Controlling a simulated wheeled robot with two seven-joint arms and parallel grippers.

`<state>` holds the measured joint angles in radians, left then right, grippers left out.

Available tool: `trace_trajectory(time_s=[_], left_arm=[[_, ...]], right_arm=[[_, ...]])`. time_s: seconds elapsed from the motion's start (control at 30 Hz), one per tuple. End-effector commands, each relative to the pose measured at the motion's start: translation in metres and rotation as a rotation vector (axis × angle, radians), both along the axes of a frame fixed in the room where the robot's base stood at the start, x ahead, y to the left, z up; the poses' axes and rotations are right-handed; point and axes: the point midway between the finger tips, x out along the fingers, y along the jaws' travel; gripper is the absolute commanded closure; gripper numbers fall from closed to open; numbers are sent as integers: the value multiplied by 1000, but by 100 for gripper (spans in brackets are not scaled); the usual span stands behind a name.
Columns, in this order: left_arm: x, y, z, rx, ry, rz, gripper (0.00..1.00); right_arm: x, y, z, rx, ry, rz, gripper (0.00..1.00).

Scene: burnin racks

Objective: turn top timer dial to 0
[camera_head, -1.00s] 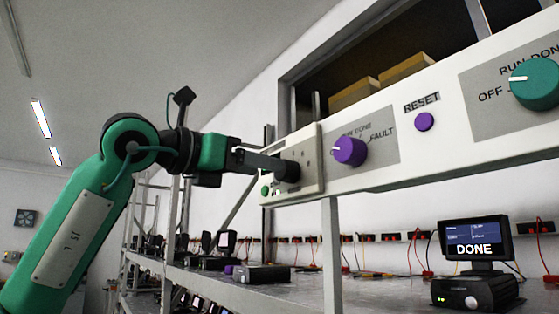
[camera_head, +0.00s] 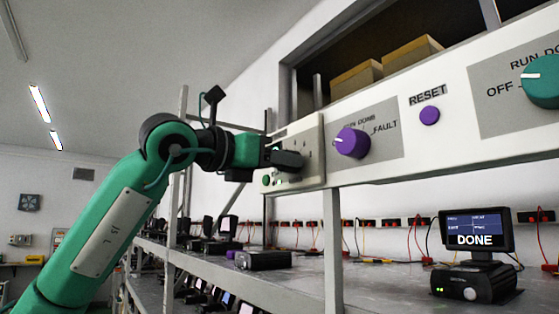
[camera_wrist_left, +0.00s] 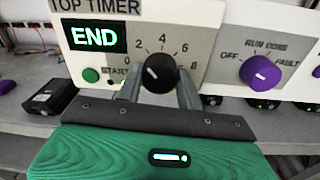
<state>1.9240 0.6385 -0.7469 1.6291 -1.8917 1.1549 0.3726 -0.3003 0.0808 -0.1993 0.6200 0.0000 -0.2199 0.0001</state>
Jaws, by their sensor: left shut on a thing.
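The top timer dial (camera_wrist_left: 159,72) is a black round knob on a white panel, below the label TOP TIMER. Numbers run around it from 0 at lower left past 2, 4 and 6. A pale mark shows on its face; its exact setting is hard to read. My left gripper (camera_wrist_left: 160,84) is shut on the dial, one finger on each side. In the head view the left gripper (camera_head: 298,160) reaches the panel's left end and hides most of the dial. The timer's display (camera_wrist_left: 97,37) reads END in green. My right gripper is out of view.
A green START button (camera_wrist_left: 91,75) sits left of the dial. A purple knob (camera_head: 352,142) marked OFF, RUN DONE, FAULT sits to its right, then a purple RESET button (camera_head: 429,115) and a green knob (camera_head: 543,82). Below, a shelf (camera_head: 390,290) carries a monitor (camera_head: 477,232) reading DONE.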

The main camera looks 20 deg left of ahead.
Motion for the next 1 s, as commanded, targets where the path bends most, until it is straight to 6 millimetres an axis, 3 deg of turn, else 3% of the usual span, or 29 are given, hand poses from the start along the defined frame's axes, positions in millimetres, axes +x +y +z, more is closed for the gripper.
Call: trace_trajectory(time_s=[0.37,1.0], left_arm=[[0,0,-3,-77,59,0,86],[-1,0,0,-452,349,1,86]], right_arm=[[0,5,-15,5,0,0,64],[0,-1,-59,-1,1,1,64]])
